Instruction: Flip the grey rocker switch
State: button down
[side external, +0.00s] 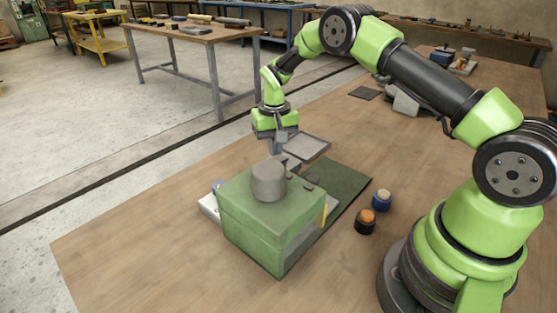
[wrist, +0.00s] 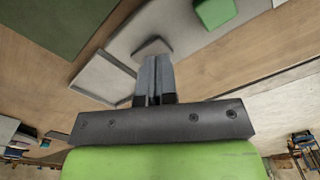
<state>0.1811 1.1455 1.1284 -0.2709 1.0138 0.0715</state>
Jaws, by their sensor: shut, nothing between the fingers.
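My gripper (side external: 275,149) points down behind the green box in the side view. Its fingers are together and empty in the wrist view (wrist: 155,60). A small grey wedge-like piece (wrist: 151,46), which looks like the rocker switch, sits on a light grey panel (wrist: 185,30) just beyond the fingertips in the wrist view. I cannot tell whether the fingers touch it, and its tilt is unclear. A green block (wrist: 213,12) is on the same panel. In the side view the green box hides most of the panel (side external: 207,206), and the switch cannot be made out clearly.
The large green box (side external: 265,225) carries a grey cylinder (side external: 268,181) and stands in front of the panel. A shallow grey tray (side external: 308,146) and a dark green mat (side external: 347,185) lie nearby. Orange-topped (side external: 367,221) and blue (side external: 381,200) jars stand to the right.

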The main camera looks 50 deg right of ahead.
jog(key=shift+f, duration=1.2)
dwell(0.4)
jog(key=shift+r, duration=3.55)
